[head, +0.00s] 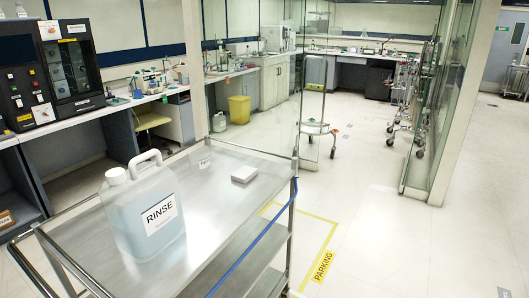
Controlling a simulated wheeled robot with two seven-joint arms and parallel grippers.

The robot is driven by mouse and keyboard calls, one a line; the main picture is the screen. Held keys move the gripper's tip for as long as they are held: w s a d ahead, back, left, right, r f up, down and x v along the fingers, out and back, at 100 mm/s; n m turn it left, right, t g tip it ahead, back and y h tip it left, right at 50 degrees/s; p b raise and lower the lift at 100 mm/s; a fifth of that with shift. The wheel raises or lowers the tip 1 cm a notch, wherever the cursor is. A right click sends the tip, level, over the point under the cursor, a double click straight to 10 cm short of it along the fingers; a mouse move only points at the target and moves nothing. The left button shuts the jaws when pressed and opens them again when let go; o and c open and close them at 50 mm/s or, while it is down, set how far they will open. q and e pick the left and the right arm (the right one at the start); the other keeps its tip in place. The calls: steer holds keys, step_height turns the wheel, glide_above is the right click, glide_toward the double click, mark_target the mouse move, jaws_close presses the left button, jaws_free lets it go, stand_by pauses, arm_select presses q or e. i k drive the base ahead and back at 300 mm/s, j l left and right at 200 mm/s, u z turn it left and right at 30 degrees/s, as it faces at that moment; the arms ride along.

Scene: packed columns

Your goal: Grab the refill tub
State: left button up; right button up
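I see nothing clearly marked as a refill tub. A large translucent jug (143,213) with a white cap, a handle and a label reading "RINSE" stands upright on the left part of a metal cart's top (215,215). It holds pale bluish liquid. A small white box (244,174) lies on the same cart top, to the right of the jug and apart from it. Neither of my grippers is in view.
The cart has raised side rails and a blue strap (250,249) on its right. A yellow bin (239,109) and a white jug (219,122) stand on the floor behind. Glass partitions (431,105) stand to the right. The floor by the yellow "PARKING" marking (322,266) is clear.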

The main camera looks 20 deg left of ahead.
mark_target(198, 156)
steer(key=i+l+z, duration=0.1)
steer(key=i+z, duration=0.15)
steer(key=i, duration=0.95)
steer(key=i+l+u, duration=0.1)
steer(key=i+u, duration=0.4)
steer(key=i+l+u, duration=0.25)
steer(key=u, duration=0.25)
steer(key=i+l+u, duration=0.2)
steer(key=u, duration=0.2)
steer(key=i+l+u, duration=0.2)
steer(key=u, duration=0.2)
steer(key=i+l+u, duration=0.1)
steer(key=l+u, duration=0.25)
steer(key=i+l+u, duration=0.1)
steer(key=l+u, duration=0.75)
steer(key=l, duration=0.15)
